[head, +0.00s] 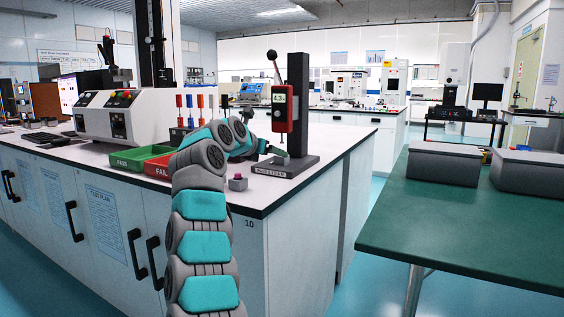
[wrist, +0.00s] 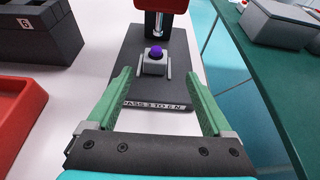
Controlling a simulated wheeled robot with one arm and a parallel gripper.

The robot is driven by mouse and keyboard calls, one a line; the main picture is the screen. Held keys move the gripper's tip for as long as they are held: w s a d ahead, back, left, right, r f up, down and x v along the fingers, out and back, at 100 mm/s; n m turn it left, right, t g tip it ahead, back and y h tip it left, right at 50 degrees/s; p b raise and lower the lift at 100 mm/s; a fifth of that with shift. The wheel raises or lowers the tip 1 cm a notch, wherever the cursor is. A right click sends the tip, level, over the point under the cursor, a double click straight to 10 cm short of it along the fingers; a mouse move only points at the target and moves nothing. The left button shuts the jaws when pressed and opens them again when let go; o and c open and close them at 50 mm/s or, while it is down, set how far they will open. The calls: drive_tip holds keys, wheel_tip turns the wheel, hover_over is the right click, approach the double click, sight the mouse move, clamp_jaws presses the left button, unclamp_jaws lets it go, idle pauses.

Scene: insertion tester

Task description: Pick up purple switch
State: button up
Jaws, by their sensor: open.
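The purple switch (wrist: 156,55), a purple button on a small grey block, sits on the dark base plate (wrist: 130,85) of the tester, under its plunger. In the wrist view my gripper (wrist: 158,74) is open and empty. Its two green fingers reach over the plate, one on each side of the line to the switch, with the switch just beyond the fingertips. In the head view my gripper (head: 277,153) is beside the tester's column (head: 298,105). The switch on the plate cannot be made out clearly there.
Another small block with a pinkish button (head: 238,183) stands near the bench's front edge. A red FAIL bin (head: 160,167) and a green PASS bin (head: 130,160) lie left of my arm. The tester's red gauge (head: 283,108) overhangs the plate. A green table (head: 470,220) is at right.

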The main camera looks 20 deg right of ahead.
sight(279, 157)
drive_tip(key=shift+f, duration=0.25)
drive_tip(key=shift+w+d+f, duration=0.1)
drive_tip(key=shift+w+d, duration=0.1)
drive_tip(key=shift+p+x, duration=0.4)
drive_tip(key=shift+x, duration=0.45)
drive_tip(key=p+x, duration=0.1)
drive_tip(key=x, duration=0.1)
drive_tip(key=p+x, duration=0.1)
drive_tip(key=x, duration=0.1)
drive_tip(key=shift+w+a, duration=0.15)
drive_tip(key=shift+w, duration=0.15)
drive_tip(key=shift+w+d+f, duration=0.15)
drive_tip(key=shift+w+d, duration=0.2)
drive_tip(key=shift+d, duration=0.1)
clamp_jaws()
